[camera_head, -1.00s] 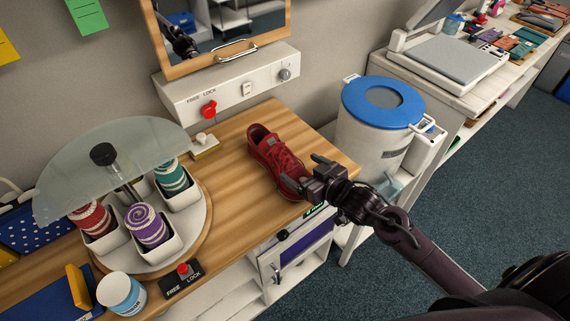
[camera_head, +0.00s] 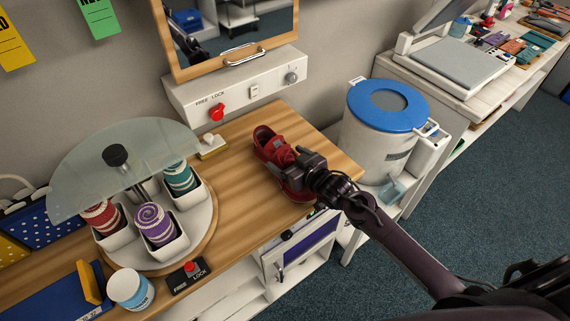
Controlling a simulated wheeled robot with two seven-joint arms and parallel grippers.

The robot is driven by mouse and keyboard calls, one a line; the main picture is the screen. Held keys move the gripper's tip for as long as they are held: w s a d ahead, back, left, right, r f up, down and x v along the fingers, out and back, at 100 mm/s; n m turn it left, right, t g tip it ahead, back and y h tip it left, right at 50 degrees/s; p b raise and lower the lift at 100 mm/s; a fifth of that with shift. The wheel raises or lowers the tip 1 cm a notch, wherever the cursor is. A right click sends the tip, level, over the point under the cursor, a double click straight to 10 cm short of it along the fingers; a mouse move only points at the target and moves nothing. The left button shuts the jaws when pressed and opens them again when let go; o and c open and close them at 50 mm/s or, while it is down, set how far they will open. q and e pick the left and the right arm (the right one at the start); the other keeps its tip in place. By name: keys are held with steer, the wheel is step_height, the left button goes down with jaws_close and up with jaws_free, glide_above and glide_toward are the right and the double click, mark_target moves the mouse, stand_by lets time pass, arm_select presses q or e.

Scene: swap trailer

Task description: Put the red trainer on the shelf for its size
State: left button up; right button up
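The red trainer (camera_head: 268,146) lies on the wooden worktop near its right end, heel toward the back wall. My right gripper (camera_head: 297,168) is over the middle and front of the trainer, reaching in from the lower right, and covers part of it. Its fingertips are hidden against the shoe, so I cannot tell whether they are closed on it. My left gripper is out of view. No shelf marked with a size can be made out.
A carousel with a glass cover (camera_head: 140,150) holds several yarn-like rolls at left. A white tub (camera_head: 130,290) stands in front. A blue-lidded bin (camera_head: 388,105) stands right of the worktop. A mirror-fronted cabinet (camera_head: 225,35) hangs behind. Bare wood lies between carousel and trainer.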

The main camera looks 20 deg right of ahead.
mark_target(282, 148)
steer(key=c, duration=1.2)
steer(key=shift+r, duration=0.1)
steer(key=shift+r+b, duration=0.4)
steer(key=shift+r, duration=0.4)
steer(key=shift+s+d+r+b, duration=0.2)
steer(key=shift+s+r+b, duration=0.2)
steer(key=shift+r, duration=0.3)
steer(key=s+d+b, duration=0.1)
steer(key=s+d, duration=0.1)
steer(key=s, duration=0.6)
steer(key=s+d+b, duration=0.1)
steer(key=s+d, duration=0.2)
steer(key=s, duration=0.5)
steer(key=shift+d+r+b, duration=0.2)
steer(key=shift+d+b, duration=0.1)
steer(key=shift+d, duration=0.05)
steer(key=a+r+h, duration=0.1)
steer(key=s+a+r+m+h, duration=0.1)
steer(key=a, duration=0.1)
steer(key=shift+s+a+r+m, duration=0.15)
steer(key=shift+a+r+m, duration=0.15)
steer(key=shift+r, duration=0.1)
steer(key=shift+c, duration=0.2)
steer(key=s+r+m+h, duration=0.1)
steer(key=s+a+r+m+h, duration=0.1)
steer(key=s+r+h, duration=0.1)
steer(key=shift+t, duration=0.4)
